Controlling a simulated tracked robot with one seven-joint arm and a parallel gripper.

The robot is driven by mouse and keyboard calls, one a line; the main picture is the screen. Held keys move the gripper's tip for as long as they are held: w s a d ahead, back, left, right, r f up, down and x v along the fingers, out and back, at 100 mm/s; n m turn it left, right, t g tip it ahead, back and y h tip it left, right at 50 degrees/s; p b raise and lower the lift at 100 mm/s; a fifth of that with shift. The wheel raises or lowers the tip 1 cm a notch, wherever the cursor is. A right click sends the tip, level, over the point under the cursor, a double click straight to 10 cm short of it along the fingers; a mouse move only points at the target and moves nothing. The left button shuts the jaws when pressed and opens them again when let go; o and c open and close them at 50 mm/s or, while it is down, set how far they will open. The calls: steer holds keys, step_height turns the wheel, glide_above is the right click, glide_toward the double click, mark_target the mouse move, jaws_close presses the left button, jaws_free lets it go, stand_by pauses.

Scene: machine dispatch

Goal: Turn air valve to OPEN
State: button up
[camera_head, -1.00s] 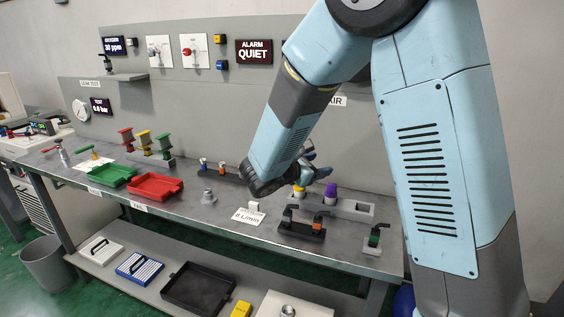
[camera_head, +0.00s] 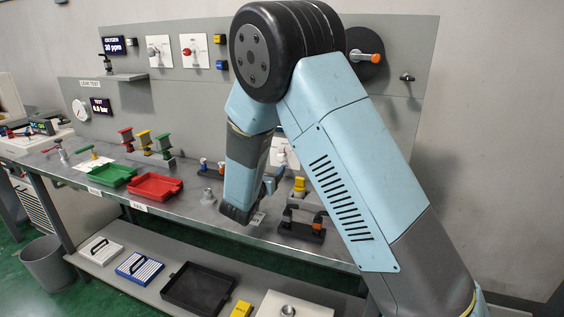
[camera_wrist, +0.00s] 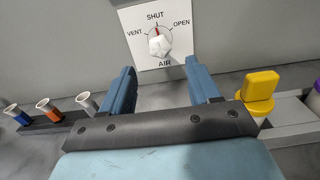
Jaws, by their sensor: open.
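The air valve (camera_wrist: 160,44) is a pale knob on a white plate (camera_wrist: 127,18) marked VENT, SHUT, OPEN and AIR. Its red pointer points up at SHUT. In the wrist view, my gripper (camera_wrist: 160,68) is open and empty, its two blue fingers apart. The plate shows beyond the fingertips, with the knob between them in the picture; I see no contact. In the head view, my gripper (camera_head: 268,184) is low over the bench, largely hidden behind my arm.
In the wrist view, a yellow block (camera_wrist: 259,90) stands on a grey holder at right. Coloured tubes (camera_wrist: 52,104) stand in a dark rack at left. In the head view, green (camera_head: 110,175) and red trays (camera_head: 155,187) sit on the bench. An orange handle (camera_head: 370,57) is on the wall panel.

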mark_target(280, 159)
steer(key=x, duration=0.7)
steer(key=shift+w+d, duration=0.1)
steer(key=shift+w, duration=0.2)
steer(key=shift+c, duration=0.2)
